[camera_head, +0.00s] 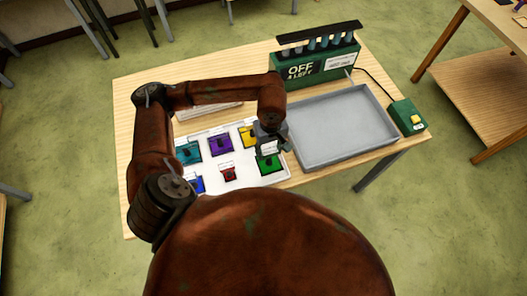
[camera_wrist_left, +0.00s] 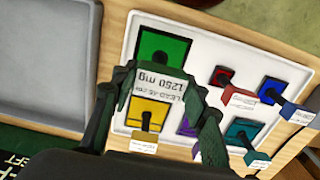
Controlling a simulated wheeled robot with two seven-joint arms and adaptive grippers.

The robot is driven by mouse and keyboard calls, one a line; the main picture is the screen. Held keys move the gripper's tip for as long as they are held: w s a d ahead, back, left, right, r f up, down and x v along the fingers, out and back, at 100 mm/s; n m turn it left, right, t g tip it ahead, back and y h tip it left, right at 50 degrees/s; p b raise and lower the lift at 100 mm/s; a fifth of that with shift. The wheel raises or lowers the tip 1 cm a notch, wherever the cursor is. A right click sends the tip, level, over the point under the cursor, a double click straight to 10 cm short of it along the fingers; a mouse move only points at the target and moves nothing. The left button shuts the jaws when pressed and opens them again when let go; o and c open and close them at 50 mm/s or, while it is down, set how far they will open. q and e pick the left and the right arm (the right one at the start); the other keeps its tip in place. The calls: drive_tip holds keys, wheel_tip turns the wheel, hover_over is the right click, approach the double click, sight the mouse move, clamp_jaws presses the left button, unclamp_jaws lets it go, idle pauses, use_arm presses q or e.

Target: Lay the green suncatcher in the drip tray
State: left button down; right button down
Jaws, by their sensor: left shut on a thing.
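The green suncatcher (camera_head: 266,164) is a green square with a dark rim, over the near right end of the white board. In the wrist view the suncatcher (camera_wrist_left: 160,45) has a white label block reading "1250 mg" beside it. My left gripper (camera_head: 268,146) is above it, its fingers shut on this label block. In the wrist view the gripper (camera_wrist_left: 165,82) has one finger on each side of the block. I cannot tell whether the suncatcher touches the board. The grey drip tray (camera_head: 338,124) is empty, just right of the gripper; its edge also shows in the wrist view (camera_wrist_left: 86,60). My right gripper is not in view.
The white board (camera_head: 207,176) holds several other coloured pieces: teal, purple, yellow, blue and red. A green rack (camera_head: 318,70) with several bottles stands behind the tray. A green box with a yellow button (camera_head: 408,117) sits at the right, with a cable.

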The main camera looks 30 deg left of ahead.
use_arm(q)
drive_tip(key=a+f, duration=0.2)
drive_tip(key=f, duration=0.1)
drive_tip(key=shift+w+a+p, duration=0.25)
drive_tip(key=shift+w+p, duration=0.05)
drive_tip(key=shift+w, duration=0.05)
wheel_tip(320, 180, down, 3)
drive_tip(key=shift+a+f+p, duration=0.1)
drive_tip(key=shift+a+p, duration=0.05)
drive_tip(key=shift+p, duration=0.6)
drive_tip(key=shift+f, duration=0.1)
drive_tip(key=shift+f, duration=0.1)
drive_tip(key=shift+f+b, duration=0.1)
drive_tip(key=shift+b, duration=0.2)
drive_tip(key=c, duration=1.1)
unclamp_jaws()
drive_tip(key=shift+c, duration=0.2)
